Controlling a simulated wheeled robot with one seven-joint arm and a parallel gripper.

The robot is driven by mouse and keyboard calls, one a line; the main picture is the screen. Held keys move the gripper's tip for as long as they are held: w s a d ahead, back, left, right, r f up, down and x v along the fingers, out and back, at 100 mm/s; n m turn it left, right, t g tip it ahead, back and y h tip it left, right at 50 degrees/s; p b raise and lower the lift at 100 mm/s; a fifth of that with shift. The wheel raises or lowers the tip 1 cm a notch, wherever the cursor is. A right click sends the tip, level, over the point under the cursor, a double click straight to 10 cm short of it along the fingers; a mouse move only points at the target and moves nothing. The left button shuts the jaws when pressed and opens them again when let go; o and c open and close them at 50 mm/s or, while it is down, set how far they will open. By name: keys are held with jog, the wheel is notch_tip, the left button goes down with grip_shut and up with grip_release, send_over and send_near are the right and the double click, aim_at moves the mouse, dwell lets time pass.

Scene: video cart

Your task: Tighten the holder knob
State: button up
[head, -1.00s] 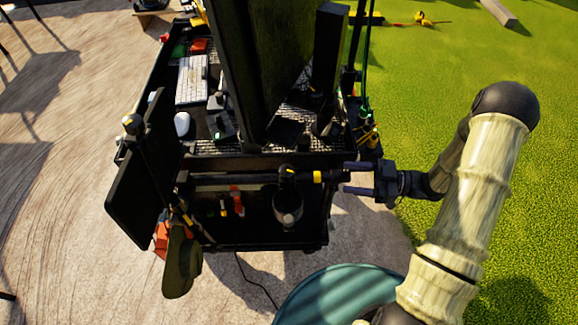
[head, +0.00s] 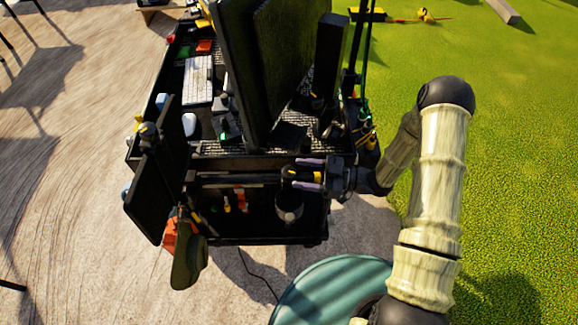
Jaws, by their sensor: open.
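The holder (head: 289,207), a dark round cup, hangs at the near side of the black cart. A small black clamp with yellow marks joins it to a horizontal rail. The knob (head: 312,175), with a yellow band, sticks out to the right of the clamp. My gripper (head: 304,174) comes in from the right, with its purple-grey fingers open. One finger lies above the knob and one below it in the picture. I cannot tell whether either finger touches it. The fingers and gripper body partly hide the knob.
A large black monitor (head: 270,70) stands above the cart top. A dark panel (head: 155,180) and a hanging green cap (head: 189,258) are at the left. A round teal surface (head: 335,290) lies in front. Open grass (head: 520,150) is to the right.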

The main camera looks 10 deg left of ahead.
aim_at(289, 171)
jog(key=a+p, duration=0.1)
jog(key=a, duration=0.3)
jog(key=shift+s+a, duration=0.1)
jog(key=shift+a, duration=0.1)
jog(key=c, duration=1)
